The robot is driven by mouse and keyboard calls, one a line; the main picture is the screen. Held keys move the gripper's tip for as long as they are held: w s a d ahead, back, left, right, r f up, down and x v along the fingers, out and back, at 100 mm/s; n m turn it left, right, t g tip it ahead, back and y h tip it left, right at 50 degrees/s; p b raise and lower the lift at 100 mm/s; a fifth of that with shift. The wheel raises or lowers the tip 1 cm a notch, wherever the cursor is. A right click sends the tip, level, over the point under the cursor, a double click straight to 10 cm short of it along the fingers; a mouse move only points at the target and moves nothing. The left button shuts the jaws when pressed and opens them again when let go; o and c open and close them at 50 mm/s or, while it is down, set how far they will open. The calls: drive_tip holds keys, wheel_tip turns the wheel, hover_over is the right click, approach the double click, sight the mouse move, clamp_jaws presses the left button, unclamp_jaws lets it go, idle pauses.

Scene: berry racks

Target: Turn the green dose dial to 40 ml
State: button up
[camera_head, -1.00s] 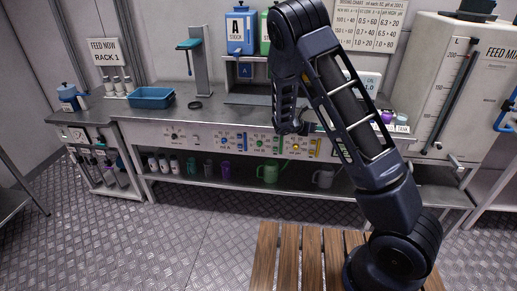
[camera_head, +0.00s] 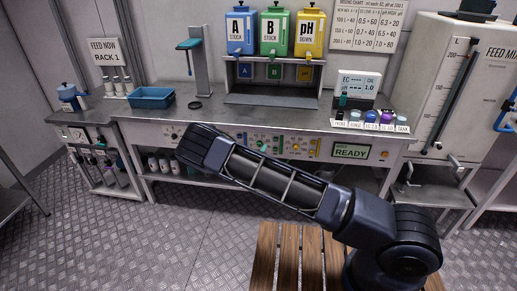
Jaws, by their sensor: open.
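The green dose dial (camera_head: 263,147) is a small green knob on the pale control panel along the bench front, just above my arm's upper edge. It is too small for me to read its setting. A yellow dial (camera_head: 296,147) sits to its right on the same panel. My arm reaches from the lower right up to the left and covers part of the panel left of the green dial. My gripper does not show in this view.
The blue A bottle (camera_head: 241,32), green B bottle (camera_head: 275,32) and yellow pH bottle (camera_head: 311,34) stand on a shelf. A READY display (camera_head: 350,151) is at the panel's right. A blue tray (camera_head: 151,97) and several small labelled bottles stand on the bench.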

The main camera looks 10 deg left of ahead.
sight(259, 145)
drive_tip(key=s+a+f+n+y, duration=0.1)
drive_tip(key=a+f+n+y, duration=0.1)
drive_tip(key=a+f+n, duration=0.15)
drive_tip(key=w, duration=1)
drive_tip(key=shift+w+a+r, duration=0.1)
drive_tip(key=shift+w, duration=0.15)
drive_tip(key=c, duration=1)
